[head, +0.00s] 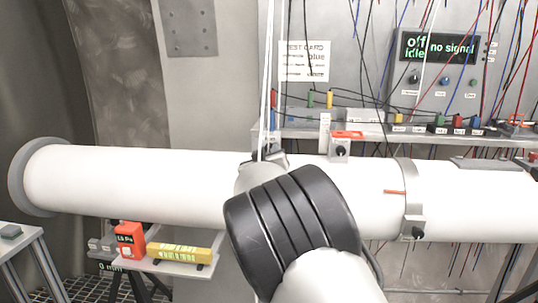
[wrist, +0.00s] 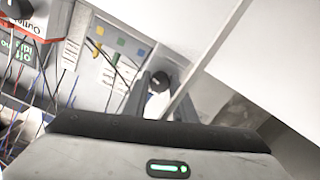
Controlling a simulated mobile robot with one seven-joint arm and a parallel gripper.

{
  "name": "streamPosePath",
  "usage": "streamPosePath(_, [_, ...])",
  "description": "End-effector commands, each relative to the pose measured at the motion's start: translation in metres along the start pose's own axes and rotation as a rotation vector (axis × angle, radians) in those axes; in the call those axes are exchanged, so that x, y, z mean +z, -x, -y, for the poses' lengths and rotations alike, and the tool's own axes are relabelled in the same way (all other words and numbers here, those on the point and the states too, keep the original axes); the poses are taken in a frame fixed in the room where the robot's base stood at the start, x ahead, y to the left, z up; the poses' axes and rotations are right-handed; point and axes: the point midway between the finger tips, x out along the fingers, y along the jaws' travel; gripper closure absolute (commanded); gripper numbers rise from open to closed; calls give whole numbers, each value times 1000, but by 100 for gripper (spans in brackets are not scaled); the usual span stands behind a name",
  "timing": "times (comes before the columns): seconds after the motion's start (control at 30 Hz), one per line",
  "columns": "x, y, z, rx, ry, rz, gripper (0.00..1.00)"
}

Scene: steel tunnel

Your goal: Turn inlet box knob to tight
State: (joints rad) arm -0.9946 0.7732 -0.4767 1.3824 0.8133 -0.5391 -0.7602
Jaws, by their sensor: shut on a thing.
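In the wrist view, my gripper (wrist: 161,84) has its two fingers on either side of a small dark round knob (wrist: 160,77) and is shut on it. A pale patch shows on the knob's lower part, but I cannot read any mark there. In the head view, my arm covers the fingers and the held knob, near the top of the white pipe (head: 130,182). A small grey box with a dark knob (head: 340,151) and an orange top piece stands on the pipe to the right of my arm, with nothing touching it.
A clamp ring (head: 412,200) with a knob sits farther right on the pipe. A shelf below holds an orange gauge box (head: 130,241) and a yellow block (head: 180,252). Behind are a display box (head: 440,60) and many hanging wires. A thin pale rod (wrist: 210,55) crosses beside the fingers.

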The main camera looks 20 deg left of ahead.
Motion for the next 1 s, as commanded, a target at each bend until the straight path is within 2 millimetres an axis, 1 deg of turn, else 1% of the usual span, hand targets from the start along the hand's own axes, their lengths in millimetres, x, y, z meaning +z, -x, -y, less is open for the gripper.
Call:
streamPosePath(0.17, [3,0,0,0,-170,2,98])
streamPosePath(1.0, [3,0,2,1,-966,2,98])
